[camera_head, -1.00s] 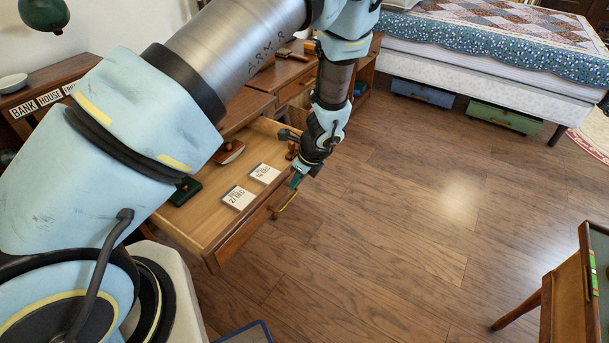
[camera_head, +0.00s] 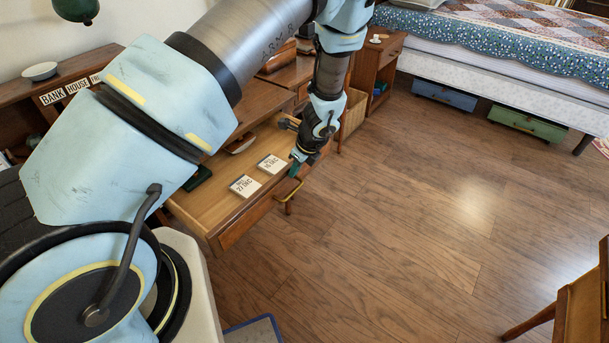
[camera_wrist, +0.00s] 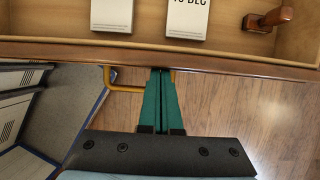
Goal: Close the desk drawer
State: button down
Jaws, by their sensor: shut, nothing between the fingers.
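The wooden desk drawer (camera_head: 228,208) is partly open, sticking out from the desk (camera_head: 262,98). Inside lie two white date cards (camera_head: 244,186), (camera_head: 271,164), a dark green item (camera_head: 197,178) and a brown rocker-shaped item (camera_head: 240,144) partly under the desktop. My gripper (camera_head: 294,171) is at the drawer front, near its brass handle (camera_head: 290,191). In the wrist view the green fingers (camera_wrist: 161,75) are shut and empty. Their tips meet the drawer's front edge (camera_wrist: 225,63), beside the handle (camera_wrist: 124,88); whether they press on it is hard to tell.
A bed (camera_head: 480,70) with blue (camera_head: 445,95) and green (camera_head: 527,122) boxes beneath stands at the back right. A small wooden cabinet (camera_head: 375,68) is beyond the desk. Wooden furniture (camera_head: 583,305) stands at the lower right. The floor (camera_head: 420,210) between is clear.

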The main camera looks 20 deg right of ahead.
jog(key=w+a, duration=0.3)
jog(key=w, duration=0.2)
jog(key=w+a, duration=0.3)
jog(key=w, duration=0.3)
jog(key=w+a+p, duration=0.1)
jog(key=w+a, duration=0.2)
jog(key=w, duration=0.3)
jog(key=shift+w+a, duration=0.15)
jog(key=shift+a, duration=0.15)
